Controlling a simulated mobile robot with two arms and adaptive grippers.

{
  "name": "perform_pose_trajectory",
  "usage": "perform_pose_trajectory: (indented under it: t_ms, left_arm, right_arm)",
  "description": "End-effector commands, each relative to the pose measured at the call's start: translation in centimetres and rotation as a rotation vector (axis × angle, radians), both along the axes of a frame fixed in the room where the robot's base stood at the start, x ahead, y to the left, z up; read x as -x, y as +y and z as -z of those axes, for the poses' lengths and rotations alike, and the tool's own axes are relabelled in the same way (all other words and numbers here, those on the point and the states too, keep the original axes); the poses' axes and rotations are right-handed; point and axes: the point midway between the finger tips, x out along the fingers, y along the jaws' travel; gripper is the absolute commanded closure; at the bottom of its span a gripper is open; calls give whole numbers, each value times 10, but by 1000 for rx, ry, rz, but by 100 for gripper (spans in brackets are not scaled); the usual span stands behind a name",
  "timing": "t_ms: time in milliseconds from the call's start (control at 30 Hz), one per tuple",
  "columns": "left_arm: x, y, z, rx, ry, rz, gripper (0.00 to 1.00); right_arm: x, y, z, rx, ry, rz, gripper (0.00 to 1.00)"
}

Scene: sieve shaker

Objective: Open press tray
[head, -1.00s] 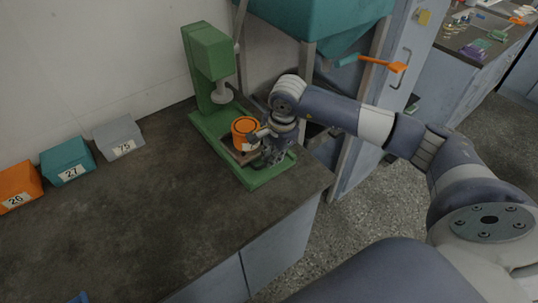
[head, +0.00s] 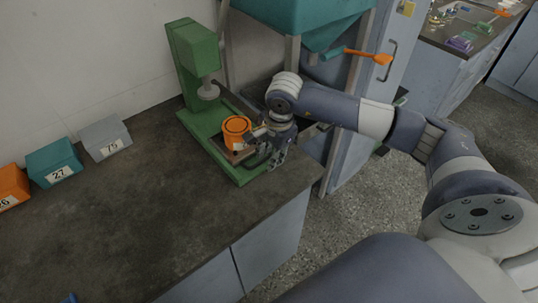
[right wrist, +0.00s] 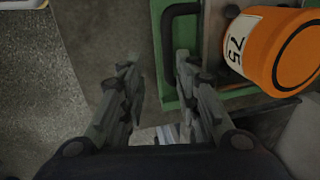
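The green press (head: 195,52) stands on the dark bench against the wall. Its brown tray (head: 238,157) lies on the green base, with an orange container (head: 236,140) labelled 75 on it. In the right wrist view the container (right wrist: 272,48) is at the upper right. My left gripper is out of view.
Boxes in grey (head: 105,138), teal (head: 54,162) and orange (head: 10,187) stand along the wall at left. A teal hopper (head: 300,18) hangs right of the press. The bench's front edge is close to the press; open bench lies at left.

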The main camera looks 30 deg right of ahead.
Motion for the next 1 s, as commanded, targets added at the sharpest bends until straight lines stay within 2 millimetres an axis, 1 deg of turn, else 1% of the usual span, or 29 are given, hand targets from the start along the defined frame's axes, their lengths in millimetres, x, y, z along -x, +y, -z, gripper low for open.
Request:
perform_pose_trajectory:
  t_ms: [167, 267, 367, 600, 700, 833, 1000]
  left_arm:
    - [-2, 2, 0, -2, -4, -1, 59]
    - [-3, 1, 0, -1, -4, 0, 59]
    - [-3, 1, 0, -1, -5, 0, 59]
    - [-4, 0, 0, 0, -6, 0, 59]
    - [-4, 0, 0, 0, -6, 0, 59]
    - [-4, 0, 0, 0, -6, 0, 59]
    - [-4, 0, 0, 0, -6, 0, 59]
  right_arm:
    - [1, 2, -1, -4, 2, -3, 70]
    - [2, 2, -9, -6, -1, -4, 70]
    - [5, 1, -24, -5, -2, -4, 70]
    - [15, -2, -76, -3, -5, -2, 70]
    - [18, -3, -93, -3, -4, -1, 70]
    - [22, -4, -109, -3, -1, 0, 70]
    - [24, -5, -117, -3, -1, 0, 70]
